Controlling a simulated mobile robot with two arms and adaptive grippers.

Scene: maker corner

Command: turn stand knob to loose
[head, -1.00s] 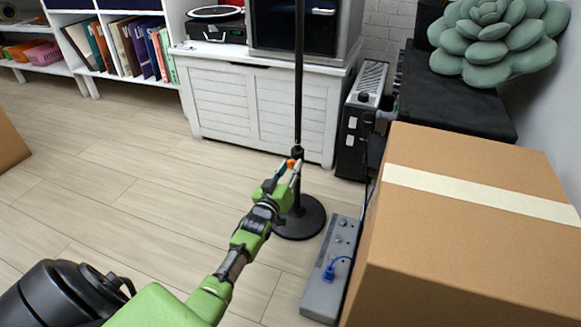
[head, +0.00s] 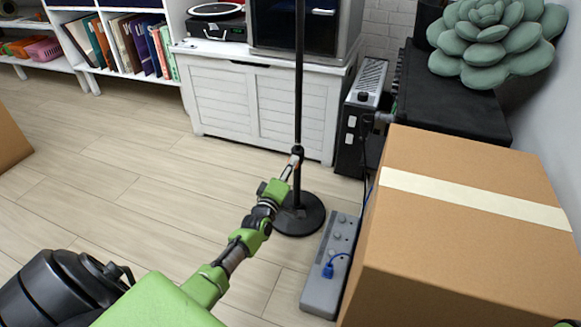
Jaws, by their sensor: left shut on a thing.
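A thin black stand (head: 299,90) rises from a round black base (head: 312,216) on the floor. A dark collar (head: 298,151) sits low on its pole. My left gripper (head: 294,158) reaches up from the lower left to the pole, just below the collar. Its fingers are together, shut on the stand knob. The knob is hidden by the fingers, so its turn angle cannot be seen.
A large cardboard box (head: 470,240) stands at the right. A grey power strip (head: 322,291) with a blue plug (head: 328,271) lies beside it. A white cabinet (head: 262,105) is behind the stand.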

